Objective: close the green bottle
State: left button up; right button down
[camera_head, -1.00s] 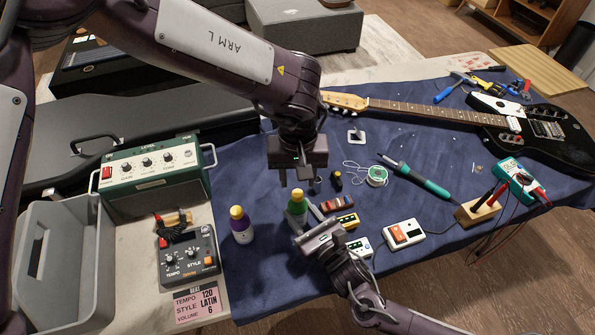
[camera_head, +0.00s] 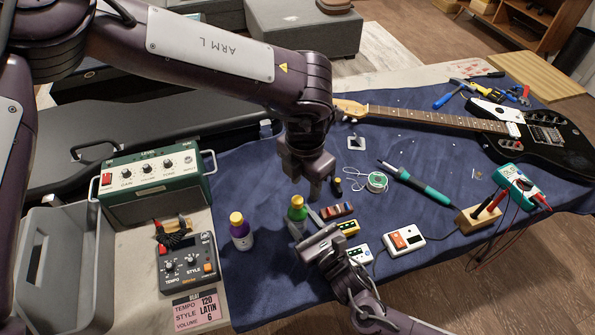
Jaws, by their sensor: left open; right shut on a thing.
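The green bottle (camera_head: 297,214) stands upright on the blue cloth, with a yellow top showing. I cannot tell whether that top is fully seated. My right gripper (camera_head: 302,236) is shut around the bottle's lower body, reaching in from the lower right and hiding its base. My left gripper (camera_head: 302,183) is open, pointing down, just above and behind the yellow top. Its fingers are seen partly edge-on, and nothing shows between them. A purple bottle (camera_head: 241,236) with a yellow cap stands to the left of the green one.
A green amplifier (camera_head: 150,182) and a drum machine (camera_head: 187,264) stand left.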

aim_at(297, 199)
pick_arm(q)
jog(key=n, duration=1.2)
jog(key=r+n, duration=0.1)
jog(key=n, duration=0.6)
jog(key=shift+a, duration=0.15)
jog(key=n, duration=0.7)
jog(key=shift+w+a+r, duration=0.1)
jog(key=shift+a+r, duration=0.1)
jog(key=shift+r, duration=0.15)
jog(key=n, duration=0.4)
jog(key=shift+a+r+n, duration=0.15)
jog(key=shift+a+n, duration=0.05)
jog(key=shift+n, duration=0.1)
jog(key=n, duration=0.5)
jog(key=shift+a+r, duration=0.15)
jog(key=shift+a, duration=0.1)
jog(key=shift+f, duration=4)
